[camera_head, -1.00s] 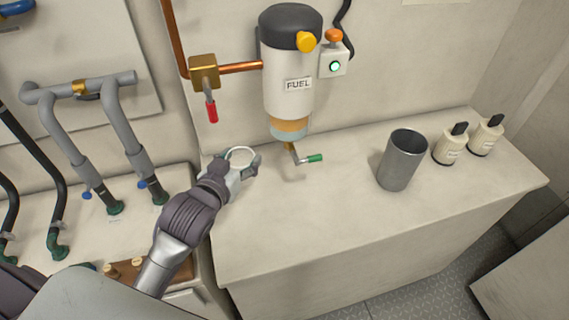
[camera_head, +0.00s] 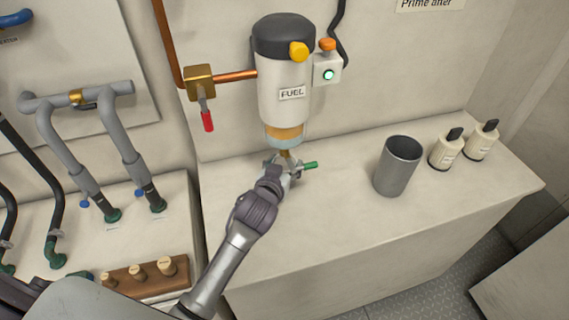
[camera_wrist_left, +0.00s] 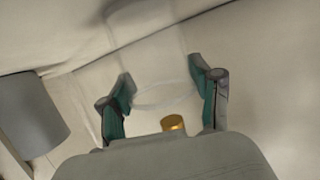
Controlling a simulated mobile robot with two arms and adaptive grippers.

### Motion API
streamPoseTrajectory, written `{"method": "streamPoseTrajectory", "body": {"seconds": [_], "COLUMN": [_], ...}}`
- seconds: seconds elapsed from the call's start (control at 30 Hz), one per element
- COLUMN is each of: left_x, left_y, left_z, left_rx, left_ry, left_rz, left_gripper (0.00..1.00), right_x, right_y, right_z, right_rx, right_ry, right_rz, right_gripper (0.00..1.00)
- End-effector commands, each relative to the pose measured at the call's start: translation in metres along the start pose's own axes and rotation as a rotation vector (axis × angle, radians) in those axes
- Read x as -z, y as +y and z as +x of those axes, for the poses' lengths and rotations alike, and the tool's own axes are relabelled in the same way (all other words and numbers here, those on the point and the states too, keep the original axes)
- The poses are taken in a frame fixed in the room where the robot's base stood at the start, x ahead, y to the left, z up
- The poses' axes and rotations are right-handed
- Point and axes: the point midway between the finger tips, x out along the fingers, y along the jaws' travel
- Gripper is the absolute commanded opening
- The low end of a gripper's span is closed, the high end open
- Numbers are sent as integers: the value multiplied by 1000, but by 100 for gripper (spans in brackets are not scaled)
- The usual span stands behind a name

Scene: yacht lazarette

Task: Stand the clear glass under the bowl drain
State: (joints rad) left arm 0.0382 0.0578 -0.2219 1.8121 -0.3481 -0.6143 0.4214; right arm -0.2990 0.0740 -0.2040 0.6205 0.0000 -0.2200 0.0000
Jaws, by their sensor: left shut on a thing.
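The fuel filter (camera_head: 284,75) hangs on the wall, labelled FUEL, with an amber-and-clear bowl (camera_head: 285,133) at its base. My left gripper (camera_head: 284,165) is at the drain, just under the bowl. In the left wrist view its teal-padded fingers (camera_wrist_left: 163,90) are around the faint clear glass (camera_wrist_left: 165,96). A brass cylinder (camera_wrist_left: 173,123) shows close to the glass rim. In the head view my gripper mostly hides the glass, so I cannot tell whether its base touches the counter. My right gripper is not in view.
A grey metal cup (camera_head: 398,166) stands right of the drain on the counter (camera_head: 340,215), with two cream bottles (camera_head: 446,150) (camera_head: 482,141) farther right. A red-handled valve (camera_head: 206,118) hangs to the left. The counter's front is clear.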

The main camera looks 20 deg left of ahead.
Motion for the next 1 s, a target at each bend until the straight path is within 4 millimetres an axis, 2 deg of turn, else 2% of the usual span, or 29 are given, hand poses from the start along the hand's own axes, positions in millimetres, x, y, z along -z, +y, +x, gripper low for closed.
{"method": "streamPoseTrajectory", "body": {"seconds": [0.33,0.37,0.5,0.87,1.0], "left_x": [-4,-4,-4,0,-2], "left_y": [0,0,0,0,0], "left_z": [1,1,1,0,-15], "left_rx": [0,0,0,0,0], "left_ry": [-1,-1,-1,0,-2], "left_rz": [0,0,0,1,0], "left_gripper": [27,67,89,89,89], "right_x": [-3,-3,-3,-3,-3], "right_y": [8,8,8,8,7], "right_z": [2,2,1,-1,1], "right_rx": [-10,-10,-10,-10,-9], "right_ry": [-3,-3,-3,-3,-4], "right_rz": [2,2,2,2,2], "right_gripper": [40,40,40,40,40]}}
